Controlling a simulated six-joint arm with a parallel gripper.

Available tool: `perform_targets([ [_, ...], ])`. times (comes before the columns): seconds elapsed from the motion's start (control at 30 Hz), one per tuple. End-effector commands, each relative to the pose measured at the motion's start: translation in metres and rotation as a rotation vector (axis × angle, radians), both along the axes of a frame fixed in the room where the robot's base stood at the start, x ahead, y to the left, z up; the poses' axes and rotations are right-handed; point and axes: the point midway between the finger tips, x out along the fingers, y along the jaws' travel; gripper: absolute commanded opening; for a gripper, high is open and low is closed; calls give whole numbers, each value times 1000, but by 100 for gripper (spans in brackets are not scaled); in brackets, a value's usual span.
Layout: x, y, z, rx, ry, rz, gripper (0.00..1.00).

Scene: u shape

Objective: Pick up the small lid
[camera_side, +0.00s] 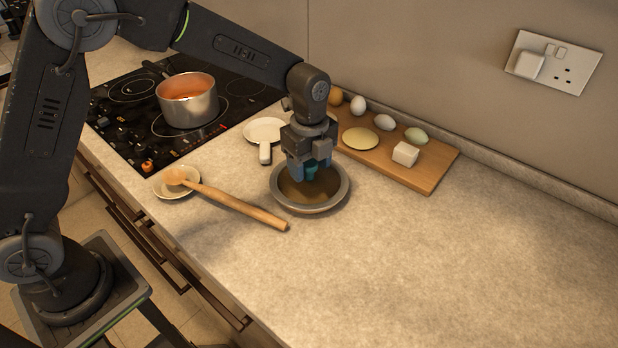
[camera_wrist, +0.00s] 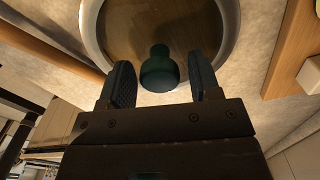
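The small lid looks like the round piece with a grey rim (camera_side: 332,205) and a brown middle, on the counter. Its rim also shows at the top of the wrist view (camera_wrist: 92,40). A dark teal knob (camera_side: 310,172) stands up from its middle. My gripper (camera_side: 309,170) points down over the lid, with its fingertips around the knob. In the wrist view the knob (camera_wrist: 158,70) lies between the two fingers (camera_wrist: 162,84) of my gripper, with a gap on each side. The fingers are apart and hold nothing. I cannot tell what lies under the lid.
A wooden board (camera_side: 432,172) with eggs and a white block (camera_side: 405,154) is behind right. A small white pan (camera_side: 265,131) and a hob with a pot (camera_side: 188,105) are behind left. The right counter is clear.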

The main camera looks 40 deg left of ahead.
Motion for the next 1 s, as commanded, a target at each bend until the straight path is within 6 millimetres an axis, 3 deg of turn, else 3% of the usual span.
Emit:
perform_targets([
  [0.07,0,0,0,0,0,0,50],
  [0.5,0,0,1,0,-1,0,7],
  [0.8,1,0,3,0,-2,0,7],
  [1.0,1,0,20,-2,-5,0,7],
])
